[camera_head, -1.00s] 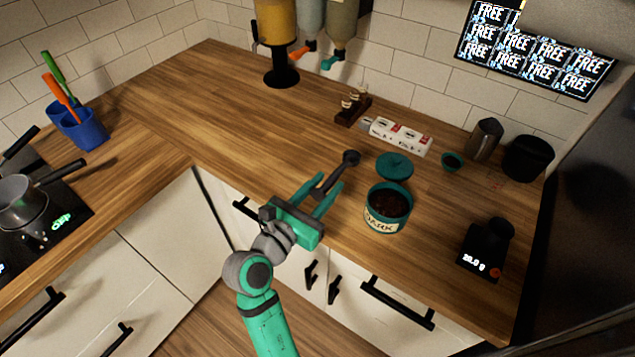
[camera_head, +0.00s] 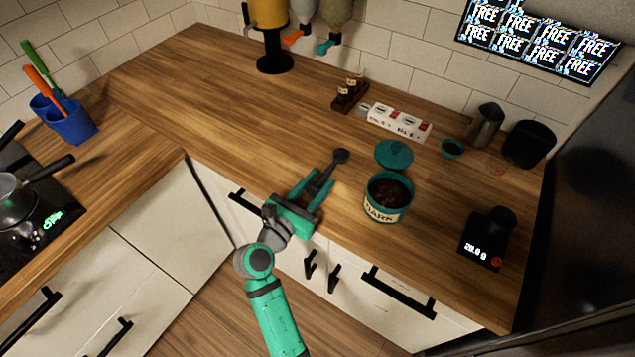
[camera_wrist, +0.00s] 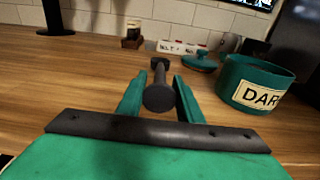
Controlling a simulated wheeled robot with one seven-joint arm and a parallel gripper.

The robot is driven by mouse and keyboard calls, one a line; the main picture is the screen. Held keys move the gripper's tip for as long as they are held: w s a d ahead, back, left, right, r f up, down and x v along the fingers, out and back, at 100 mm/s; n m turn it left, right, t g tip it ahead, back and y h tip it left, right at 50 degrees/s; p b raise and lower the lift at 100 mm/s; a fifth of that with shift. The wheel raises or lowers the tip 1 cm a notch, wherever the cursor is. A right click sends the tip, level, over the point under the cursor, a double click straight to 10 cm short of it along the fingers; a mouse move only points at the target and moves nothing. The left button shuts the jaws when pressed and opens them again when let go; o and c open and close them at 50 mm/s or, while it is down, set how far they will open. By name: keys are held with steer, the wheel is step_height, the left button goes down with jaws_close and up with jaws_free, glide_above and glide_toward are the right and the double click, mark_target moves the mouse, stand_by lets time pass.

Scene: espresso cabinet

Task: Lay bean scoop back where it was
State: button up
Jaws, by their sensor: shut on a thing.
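The dark bean scoop (camera_head: 341,156) is between the green fingers of my gripper (camera_head: 313,185), which is shut on its handle. Its round head points away from me, toward the back of the counter. In the wrist view the scoop (camera_wrist: 160,98) shows its handle end close up between the fingertips of my gripper (camera_wrist: 159,85). The scoop is low over the wooden counter, left of the open bean canister (camera_head: 384,213); I cannot tell whether it touches the wood. The canister also shows at the right of the wrist view (camera_wrist: 235,80).
The teal lid (camera_head: 394,154) lies behind the canister. A black scale (camera_head: 481,243) stands at the right. White boxes (camera_head: 398,121) and a small rack (camera_head: 347,97) are at the back. The counter (camera_head: 225,120) left of the scoop is clear.

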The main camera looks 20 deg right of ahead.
steer(key=shift+f, duration=0.2)
steer(key=o, duration=1.1)
steer(key=shift+d+r, duration=0.1)
steer(key=shift+s+a+r, duration=0.1)
steer(key=shift+s+a, duration=0.05)
steer(key=shift+a, duration=0.05)
steer(key=v, duration=1.1)
steer(key=shift+s+a, duration=0.25)
